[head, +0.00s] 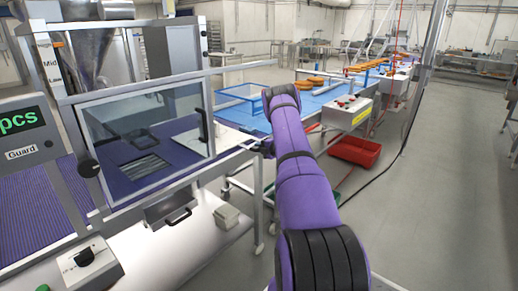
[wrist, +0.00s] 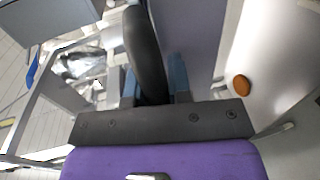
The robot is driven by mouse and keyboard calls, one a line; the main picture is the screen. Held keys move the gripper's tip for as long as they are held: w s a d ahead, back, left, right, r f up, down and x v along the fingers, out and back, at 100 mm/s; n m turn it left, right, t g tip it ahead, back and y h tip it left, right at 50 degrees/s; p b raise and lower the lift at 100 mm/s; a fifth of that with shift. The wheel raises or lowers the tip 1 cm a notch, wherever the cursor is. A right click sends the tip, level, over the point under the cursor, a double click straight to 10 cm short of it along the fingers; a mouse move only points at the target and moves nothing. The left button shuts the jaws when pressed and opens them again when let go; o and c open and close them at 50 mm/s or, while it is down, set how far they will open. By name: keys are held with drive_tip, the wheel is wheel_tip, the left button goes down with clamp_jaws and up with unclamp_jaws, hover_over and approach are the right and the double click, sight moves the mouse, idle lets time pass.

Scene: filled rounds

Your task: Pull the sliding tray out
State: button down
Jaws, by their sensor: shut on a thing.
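My gripper (head: 262,147) is at the right end of the machine, beside the edge of a flat white plate (head: 228,143) that may be the sliding tray. In the wrist view my gripper's blue fingers (wrist: 155,90) are closed around a thick, curved black handle (wrist: 146,45). My arm hides most of this grip in the head view. A grey box front with a black handle (head: 179,217) sits lower on the machine's front, apart from my gripper.
A clear framed guard (head: 150,125) stands over the purple belt (head: 35,215) left of my gripper. A blue conveyor (head: 310,98) carries orange rounds (head: 312,82) behind. A red crate (head: 355,151) lies on the floor. The grey floor at right is open.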

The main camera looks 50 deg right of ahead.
drive_tip(key=shift+s+d, duration=0.1)
drive_tip(key=shift+d, duration=0.15)
drive_tip(key=c, duration=1.1)
unclamp_jaws()
drive_tip(key=shift+o, duration=0.2)
drive_tip(key=v, duration=1)
drive_tip(key=shift+s, duration=0.35)
